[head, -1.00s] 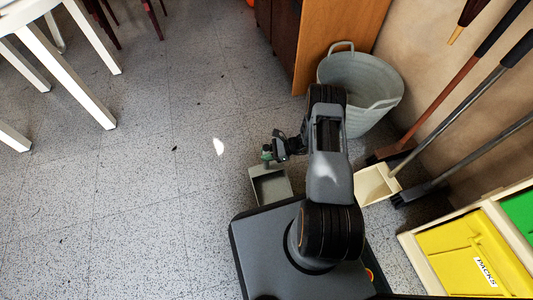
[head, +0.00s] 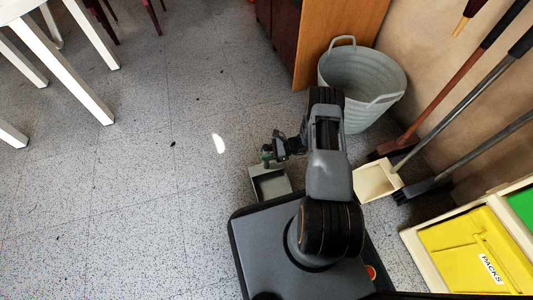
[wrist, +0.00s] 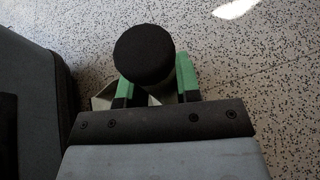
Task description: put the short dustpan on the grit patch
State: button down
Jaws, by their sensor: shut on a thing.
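The short dustpan (head: 270,185) is grey-green and hangs beside the front left of my base in the head view. My gripper (head: 267,154) is shut on its handle. In the wrist view the round black handle end (wrist: 143,55) sits between my green fingers (wrist: 155,88), and a bit of the pan (wrist: 104,93) shows behind them. The rest of the pan is hidden there. I cannot tell whether the pan touches the floor. No grit patch stands out clearly; a bright white spot (head: 219,143) lies left of the pan and could be light or grit.
A long-handled cream dustpan (head: 377,180) and brooms (head: 425,188) lean at the right wall. A grey bucket (head: 360,85) stands ahead, and a yellow bin (head: 470,255) is at lower right. A white table (head: 75,65) is at upper left.

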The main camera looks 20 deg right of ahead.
jog(key=shift+f, duration=0.3)
jog(key=shift+c, duration=2.1)
grip_release()
jog(key=p+v, duration=0.4)
jog(key=v, duration=1)
